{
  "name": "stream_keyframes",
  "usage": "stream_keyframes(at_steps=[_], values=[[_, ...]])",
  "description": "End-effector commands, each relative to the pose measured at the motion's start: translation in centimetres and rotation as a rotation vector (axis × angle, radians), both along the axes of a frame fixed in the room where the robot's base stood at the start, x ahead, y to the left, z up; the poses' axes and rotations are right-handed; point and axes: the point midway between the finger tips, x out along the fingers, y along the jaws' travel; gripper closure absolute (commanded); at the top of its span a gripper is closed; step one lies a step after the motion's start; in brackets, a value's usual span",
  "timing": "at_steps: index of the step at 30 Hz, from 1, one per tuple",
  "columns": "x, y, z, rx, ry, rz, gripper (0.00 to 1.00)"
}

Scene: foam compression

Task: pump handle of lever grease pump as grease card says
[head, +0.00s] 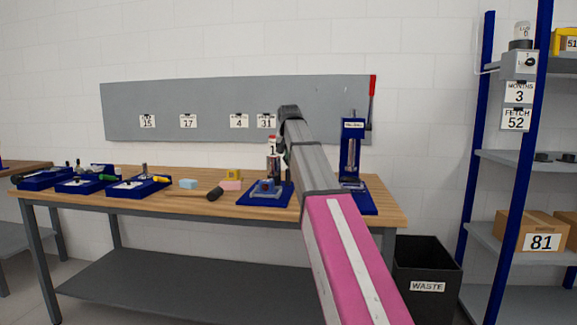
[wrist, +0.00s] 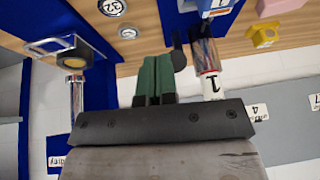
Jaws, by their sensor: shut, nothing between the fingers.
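An upright brown cylinder with a white, red-banded top marked 1 (head: 272,149) stands at the bench's back; it looks like the grease pump, but I cannot be sure. It also shows in the wrist view (wrist: 209,75), upside down, beside a dark rounded lever-like part (wrist: 178,50). My gripper (wrist: 153,60) has green fingers, shut and empty, just left of that dark part in the wrist view. I cannot tell whether they touch. In the head view my arm mostly hides the gripper. I cannot pick out a readable grease card.
A blue press (head: 353,128) with a red lever (head: 373,86) stands right of my arm. A blue-based fixture (head: 265,190), mallet (head: 214,194) and blue trays (head: 138,187) occupy the bench (head: 195,206). A waste bin (head: 428,262) and shelf rack (head: 490,230) stand right.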

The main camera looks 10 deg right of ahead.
Motion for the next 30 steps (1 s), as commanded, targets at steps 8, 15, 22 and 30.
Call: stream_keyframes(at_steps=[8, 15, 22, 30], values=[[-1.6, 0.3, 3.1, 0.000, -0.003, 0.000, 1.00], [-1.9, 0.4, 3.6, -0.001, -0.003, 0.000, 1.00], [-1.9, 0.4, 3.6, 0.000, -0.003, -0.001, 1.00], [-1.9, 0.4, 3.6, 0.000, -0.003, -0.001, 1.00]])
